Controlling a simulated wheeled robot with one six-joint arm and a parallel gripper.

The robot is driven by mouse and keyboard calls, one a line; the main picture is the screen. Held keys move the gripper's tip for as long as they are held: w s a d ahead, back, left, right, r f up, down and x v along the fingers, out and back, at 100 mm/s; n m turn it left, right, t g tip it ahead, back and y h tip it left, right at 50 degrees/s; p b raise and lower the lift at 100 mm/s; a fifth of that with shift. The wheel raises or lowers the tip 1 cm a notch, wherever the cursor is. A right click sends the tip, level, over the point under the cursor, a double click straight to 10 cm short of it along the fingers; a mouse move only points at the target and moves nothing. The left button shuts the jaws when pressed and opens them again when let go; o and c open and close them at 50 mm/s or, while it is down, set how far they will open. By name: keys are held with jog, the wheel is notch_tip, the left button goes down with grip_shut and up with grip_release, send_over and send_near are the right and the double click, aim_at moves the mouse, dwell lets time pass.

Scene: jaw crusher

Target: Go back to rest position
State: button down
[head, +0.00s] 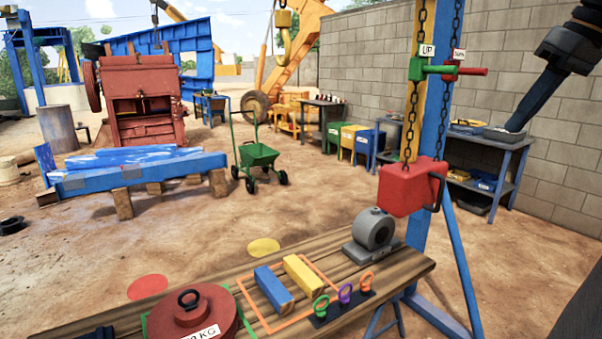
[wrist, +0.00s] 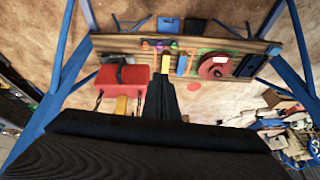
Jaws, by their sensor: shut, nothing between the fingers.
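My gripper (head: 514,127) is at the upper right of the head view, raised and pointing down and left. Its dark fingers are together and hold nothing. It is well apart from the wooden bench (head: 415,268) and from the red block (head: 405,190) hanging on chains. In the wrist view my gripper (wrist: 160,78) points toward the bench, with the hanging red block (wrist: 120,75) to its left. No marked rest position shows.
A blue post (head: 434,120) with green and red handles stands between my gripper and the yard. On the bench are a red weight (head: 190,313), a blue bar (head: 272,289), a yellow bar (head: 303,276) and a grey bearing housing (head: 373,238). A blue-grey side table (head: 508,150) stands by the wall.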

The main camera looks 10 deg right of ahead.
jog(key=w+a+f+m+g, duration=0.1)
jog(key=w+a+f, duration=0.1)
jog(key=a+f, duration=0.65)
jog(key=w+a+f+m+g, duration=0.1)
jog(key=w+a+f+g, duration=0.3)
jog(key=f, duration=0.7)
jog(key=s+a+f+h, duration=0.1)
jog(key=s+a+f, duration=0.4)
jog(key=a+f, duration=0.3)
jog(key=s+a+f+m+t+h, duration=0.1)
jog(key=s+a+f, duration=0.4)
jog(key=a+f, duration=0.4)
jog(key=shift+f, duration=0.55)
